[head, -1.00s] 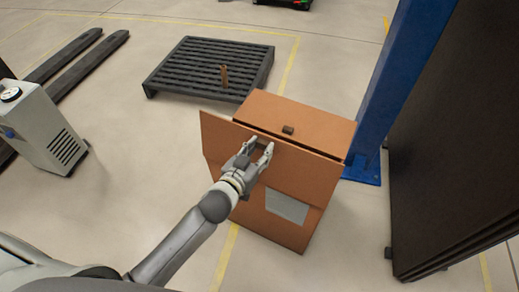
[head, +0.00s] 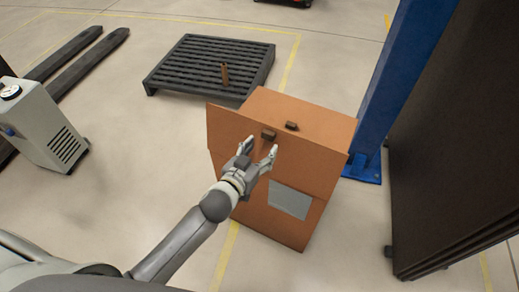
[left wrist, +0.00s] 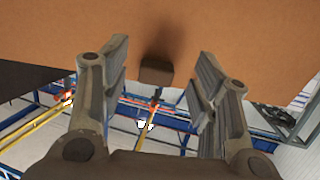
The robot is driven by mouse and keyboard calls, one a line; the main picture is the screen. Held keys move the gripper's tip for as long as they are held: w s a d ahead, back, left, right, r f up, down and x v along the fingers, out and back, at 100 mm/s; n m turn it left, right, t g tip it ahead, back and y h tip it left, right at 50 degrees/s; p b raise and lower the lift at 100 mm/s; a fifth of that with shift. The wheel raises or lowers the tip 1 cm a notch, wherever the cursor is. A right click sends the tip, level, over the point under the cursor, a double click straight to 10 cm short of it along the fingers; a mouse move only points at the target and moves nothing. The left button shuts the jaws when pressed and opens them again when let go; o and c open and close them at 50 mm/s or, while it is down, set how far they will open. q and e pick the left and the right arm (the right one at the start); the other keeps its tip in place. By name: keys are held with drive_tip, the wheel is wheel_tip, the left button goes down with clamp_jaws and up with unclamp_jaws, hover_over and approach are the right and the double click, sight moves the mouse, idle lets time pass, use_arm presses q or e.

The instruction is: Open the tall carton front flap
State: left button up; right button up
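The tall brown carton (head: 262,226) stands on the floor at the centre of the head view. Its front flap (head: 306,162) lies across the upper front, its left end sticking out past the carton's side. A small dark brown tab (head: 268,135) is on the flap near its top edge; it also shows in the left wrist view (left wrist: 156,71). My left gripper (head: 258,159) is open in front of the flap. In the left wrist view its fingers (left wrist: 158,88) are spread either side of the tab, with gaps on both sides. My right gripper is not in view.
A blue post (head: 390,90) and dark panels (head: 450,130) stand close on the right. A black pallet (head: 210,66) lies behind, a grey machine (head: 40,125) at left. Floor left of the carton is clear.

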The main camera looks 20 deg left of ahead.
use_arm(q)
drive_tip(key=shift+r, duration=0.2)
drive_tip(key=v, duration=1.2)
drive_tip(key=shift+f, duration=0.2)
